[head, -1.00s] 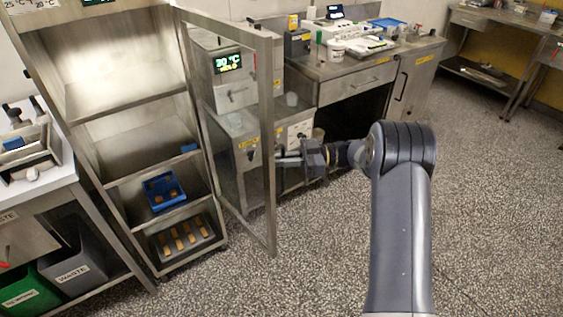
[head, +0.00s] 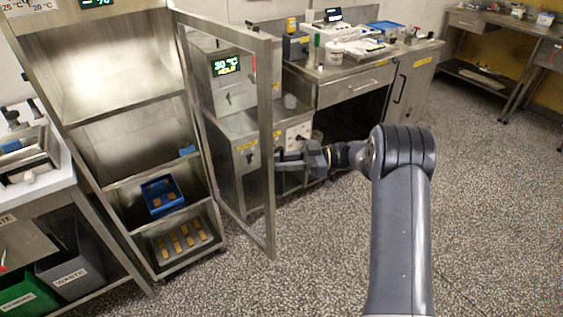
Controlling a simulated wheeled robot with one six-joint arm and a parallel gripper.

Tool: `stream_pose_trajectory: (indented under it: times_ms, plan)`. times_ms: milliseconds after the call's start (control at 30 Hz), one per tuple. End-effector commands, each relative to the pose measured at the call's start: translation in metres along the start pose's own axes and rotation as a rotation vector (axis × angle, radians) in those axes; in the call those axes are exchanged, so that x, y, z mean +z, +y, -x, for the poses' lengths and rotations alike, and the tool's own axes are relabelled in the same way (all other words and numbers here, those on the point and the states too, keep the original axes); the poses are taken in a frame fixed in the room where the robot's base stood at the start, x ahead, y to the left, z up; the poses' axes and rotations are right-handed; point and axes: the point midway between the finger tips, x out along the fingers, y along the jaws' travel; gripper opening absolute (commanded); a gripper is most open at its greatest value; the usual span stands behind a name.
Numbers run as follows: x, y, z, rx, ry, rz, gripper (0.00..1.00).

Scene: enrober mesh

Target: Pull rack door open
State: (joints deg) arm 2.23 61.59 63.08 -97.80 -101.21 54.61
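The rack (head: 128,139) stands at the left as a tall steel cabinet with shelves. Its framed clear door (head: 268,150) stands wide open, swung out to the right of the shelves. My gripper (head: 284,161) is at the door's outer upright, at about mid height, coming from the right. Its fingertips are at or behind the frame edge. The handle and the gap between the fingers are too small and hidden to make out, so I cannot tell whether it grips the door.
A blue tray (head: 163,193) and a tray of brown bars (head: 181,241) sit on the low shelves. A machine with a 30 °C display (head: 227,66) stands behind the door. Waste bins (head: 74,268) are at left. Speckled floor (head: 310,270) is clear in front.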

Motion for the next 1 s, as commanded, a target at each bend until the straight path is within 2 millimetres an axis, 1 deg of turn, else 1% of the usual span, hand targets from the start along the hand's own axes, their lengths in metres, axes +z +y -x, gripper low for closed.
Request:
stream_pose_trajectory:
  times_ms: [300, 400, 500, 667, 1000]
  plan:
    - [0.002, 0.001, 0.063, 0.004, -0.001, 0.001, 0.25]
    - [0.002, 0.0, 0.08, 0.003, -0.002, 0.0, 0.25]
    - [0.001, 0.001, 0.091, 0.002, -0.001, 0.0, 0.25]
    - [0.001, 0.0, 0.099, 0.0, -0.001, 0.0, 0.25]
    - [0.0, 0.0, 0.097, 0.0, -0.001, -0.001, 0.25]
